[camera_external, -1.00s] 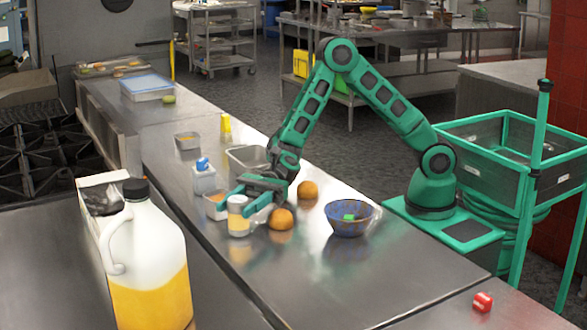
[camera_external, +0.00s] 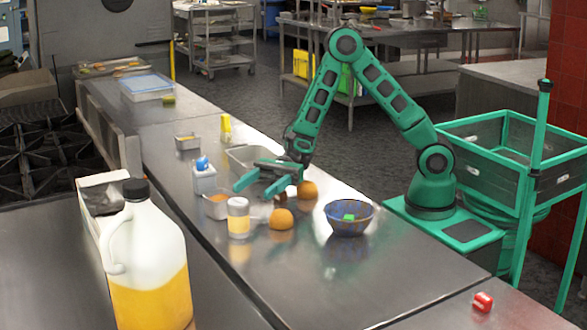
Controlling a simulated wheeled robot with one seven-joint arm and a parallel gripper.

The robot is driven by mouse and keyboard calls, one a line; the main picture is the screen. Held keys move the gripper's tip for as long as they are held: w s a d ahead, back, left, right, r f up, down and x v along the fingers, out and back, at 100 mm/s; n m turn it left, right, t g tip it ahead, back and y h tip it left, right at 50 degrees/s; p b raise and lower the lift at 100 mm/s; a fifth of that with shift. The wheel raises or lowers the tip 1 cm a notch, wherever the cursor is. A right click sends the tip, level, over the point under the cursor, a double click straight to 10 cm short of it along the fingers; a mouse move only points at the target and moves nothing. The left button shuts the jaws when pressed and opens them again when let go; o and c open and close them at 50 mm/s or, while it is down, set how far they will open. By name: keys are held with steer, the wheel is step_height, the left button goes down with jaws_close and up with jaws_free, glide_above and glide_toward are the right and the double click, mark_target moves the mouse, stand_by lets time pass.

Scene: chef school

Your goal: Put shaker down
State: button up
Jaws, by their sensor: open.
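A shaker (camera_external: 238,217) with a pale lid and tan contents stands upright on the steel counter (camera_external: 300,275). My gripper (camera_external: 252,184) is open and empty, above and behind the shaker. Its fingers point left and appear clear of the shaker. Whether a second shaker is meant cannot be told; a white bottle with a blue cap (camera_external: 203,178) stands farther back.
Two oranges (camera_external: 281,219) (camera_external: 307,190) and a blue patterned bowl (camera_external: 349,217) sit to the shaker's right. A large jug (camera_external: 150,262) is front left. The counter's front is clear.

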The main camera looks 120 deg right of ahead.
steer(key=shift+v, duration=1.5)
